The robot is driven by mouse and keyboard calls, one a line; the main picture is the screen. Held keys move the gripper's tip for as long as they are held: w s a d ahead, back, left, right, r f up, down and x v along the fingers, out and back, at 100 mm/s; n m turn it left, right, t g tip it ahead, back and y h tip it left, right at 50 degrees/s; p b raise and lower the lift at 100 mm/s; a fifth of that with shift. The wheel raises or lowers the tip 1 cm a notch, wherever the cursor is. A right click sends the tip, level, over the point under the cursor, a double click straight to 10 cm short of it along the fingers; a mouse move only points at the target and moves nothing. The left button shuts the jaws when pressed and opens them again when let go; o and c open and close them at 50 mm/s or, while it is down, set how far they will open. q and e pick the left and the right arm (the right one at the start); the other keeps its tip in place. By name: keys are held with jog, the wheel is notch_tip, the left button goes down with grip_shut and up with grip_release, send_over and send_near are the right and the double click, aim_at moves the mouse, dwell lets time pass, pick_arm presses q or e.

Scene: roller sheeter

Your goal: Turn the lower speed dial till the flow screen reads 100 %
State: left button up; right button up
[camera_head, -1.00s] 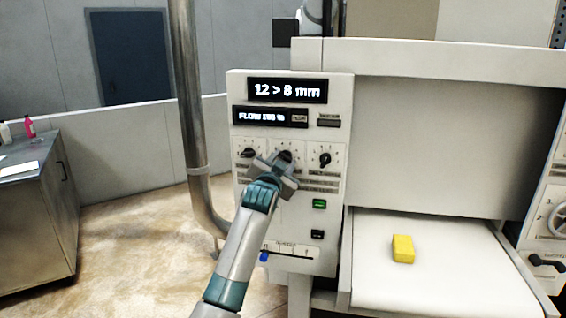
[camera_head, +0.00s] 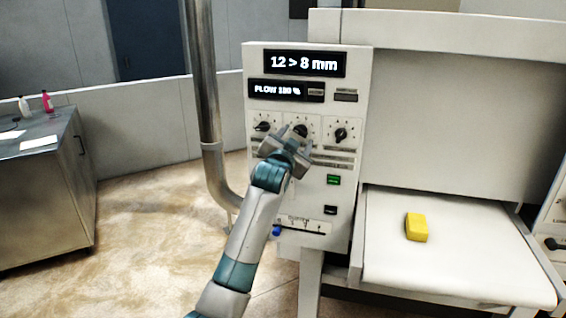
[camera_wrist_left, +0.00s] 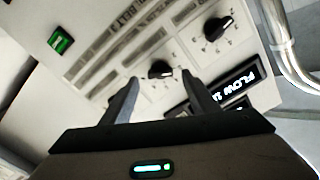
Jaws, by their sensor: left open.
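The flow screen (camera_head: 286,91) on the white control panel shows "FLOW" and a three-digit percentage starting with 1; its middle digit is too blurred to read surely. Below it is a row of three black dials: a left dial (camera_head: 263,127), a middle dial (camera_head: 300,130) and a right dial (camera_head: 341,133). Their labels are too small to tell which is the lower speed dial. My left gripper (camera_head: 289,148) is open just in front of and below the middle dial. In the left wrist view the middle dial (camera_wrist_left: 160,68) shows between the fingertips (camera_wrist_left: 160,82), apparently clear of them. My right gripper is out of view.
A thickness screen (camera_head: 304,64) reads "12 > 8 mm". A yellow block (camera_head: 416,227) lies on the belt (camera_head: 450,262). A steel pipe (camera_head: 207,100) stands left.

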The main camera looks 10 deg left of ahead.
pick_arm(q)
jog(key=s+a+b, duration=0.2)
jog(key=s+b, duration=0.2)
jog(key=s, duration=1)
jog(key=shift+s+a, duration=0.2)
jog(key=shift+s, duration=0.1)
